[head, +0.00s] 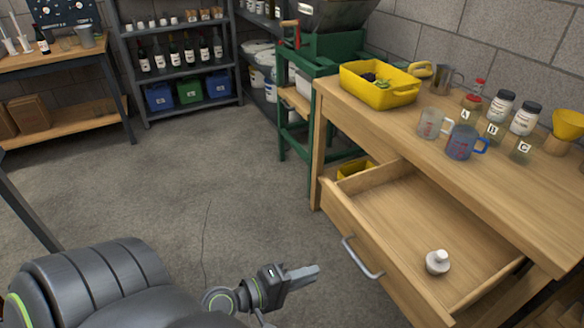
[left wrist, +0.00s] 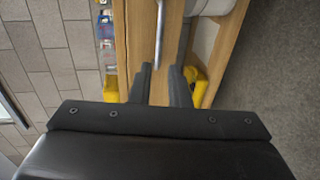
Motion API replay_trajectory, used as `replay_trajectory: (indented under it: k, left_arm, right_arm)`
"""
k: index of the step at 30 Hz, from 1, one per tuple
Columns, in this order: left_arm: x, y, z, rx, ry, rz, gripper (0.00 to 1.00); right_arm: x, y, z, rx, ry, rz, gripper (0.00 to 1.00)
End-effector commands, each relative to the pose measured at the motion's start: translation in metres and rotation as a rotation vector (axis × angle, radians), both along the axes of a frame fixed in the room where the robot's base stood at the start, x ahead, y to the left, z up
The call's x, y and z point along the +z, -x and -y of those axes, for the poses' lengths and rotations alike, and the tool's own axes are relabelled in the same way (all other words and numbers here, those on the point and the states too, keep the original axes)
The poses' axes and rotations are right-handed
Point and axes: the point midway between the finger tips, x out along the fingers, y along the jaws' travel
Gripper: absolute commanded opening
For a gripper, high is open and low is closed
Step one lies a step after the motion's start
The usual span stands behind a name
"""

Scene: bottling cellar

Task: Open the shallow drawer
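The shallow drawer (head: 400,215) is pulled well out from under the wooden workbench. Its grey bar handle (head: 361,257) is on the front panel, and it also shows in the left wrist view (left wrist: 159,35). My left gripper (head: 316,272) is in front of the drawer, to the left of the handle and apart from it. In the left wrist view its two fingers (left wrist: 161,68) are parted with nothing held between them, and the handle lies beyond the tips. A small white stoppered object (head: 437,262) lies in the drawer. My right gripper is not in view.
On the workbench (head: 440,150) are a yellow tub (head: 380,84), a clear jug (head: 432,123), a blue jug (head: 463,142) and several labelled jars. A green-framed machine (head: 325,50) stands behind. Shelves with bottles (head: 180,50) are at the back. The floor on the left is clear.

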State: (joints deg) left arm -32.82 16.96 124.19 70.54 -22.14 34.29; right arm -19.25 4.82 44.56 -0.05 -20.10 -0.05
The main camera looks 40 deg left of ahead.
Motion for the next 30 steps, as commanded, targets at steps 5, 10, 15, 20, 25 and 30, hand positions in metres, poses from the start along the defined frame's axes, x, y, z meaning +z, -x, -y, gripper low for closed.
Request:
replay_trajectory:
  k: [5,10,15,20,25,30]
  left_arm:
    - [0.002,0.022,-0.008,-0.001,-0.002,-0.001,0.16]
    - [0.006,0.030,-0.011,0.000,0.001,-0.001,0.16]
    - [0.007,0.031,-0.011,0.000,0.001,0.000,0.16]
    - [0.007,0.031,-0.011,0.000,0.001,0.000,0.16]
    - [0.007,0.030,-0.011,0.000,0.001,0.000,0.16]
    - [0.003,0.030,-0.013,0.005,-0.010,-0.006,0.16]
  right_arm:
    - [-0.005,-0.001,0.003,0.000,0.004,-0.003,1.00]
    - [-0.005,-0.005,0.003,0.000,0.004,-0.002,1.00]
    - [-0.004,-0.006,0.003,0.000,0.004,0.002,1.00]
    - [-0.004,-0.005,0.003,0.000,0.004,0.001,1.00]
    - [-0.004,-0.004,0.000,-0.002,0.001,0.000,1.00]
    - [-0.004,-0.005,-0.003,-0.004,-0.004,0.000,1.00]
